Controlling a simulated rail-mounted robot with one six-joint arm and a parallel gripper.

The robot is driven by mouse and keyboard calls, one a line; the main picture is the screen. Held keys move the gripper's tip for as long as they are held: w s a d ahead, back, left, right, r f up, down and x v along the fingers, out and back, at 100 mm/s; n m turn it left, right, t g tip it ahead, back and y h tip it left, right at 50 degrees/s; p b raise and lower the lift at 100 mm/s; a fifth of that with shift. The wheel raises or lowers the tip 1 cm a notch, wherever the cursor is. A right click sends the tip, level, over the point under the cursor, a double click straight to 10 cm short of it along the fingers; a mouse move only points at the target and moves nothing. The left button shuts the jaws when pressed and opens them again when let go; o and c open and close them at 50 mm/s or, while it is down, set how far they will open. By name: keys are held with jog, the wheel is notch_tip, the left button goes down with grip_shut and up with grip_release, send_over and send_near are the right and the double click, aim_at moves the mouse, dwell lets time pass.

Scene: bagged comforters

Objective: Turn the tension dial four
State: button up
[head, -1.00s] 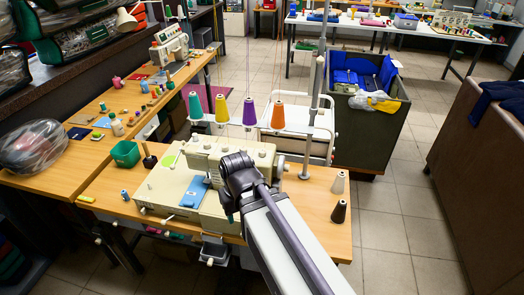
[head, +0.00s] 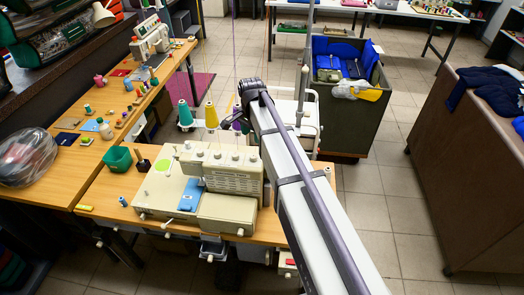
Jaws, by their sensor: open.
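The pale overlock sewing machine (head: 228,180) stands on the wooden table. A row of small round dials (head: 217,155) runs along its upper edge; their numbers are too small to read, so I cannot tell dial four apart for certain. My gripper (head: 239,119) is at the far end of my raised arm, above and behind the right part of the machine. It is small, dark and mostly hidden by my wrist. It is open, apart from the dials, and I see nothing held.
Green (head: 185,114) and yellow (head: 211,116) thread cones stand behind the machine, with threads rising from them. My arm covers the right cones and part of the thread stand. A green box (head: 118,159) sits left of the machine. A bin (head: 345,110) stands behind right.

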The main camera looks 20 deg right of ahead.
aim_at(253, 156)
notch_tip(253, 156, down, 11)
jog(key=b, duration=1.1)
jog(key=shift+f, duration=0.1)
jog(key=c, duration=0.9)
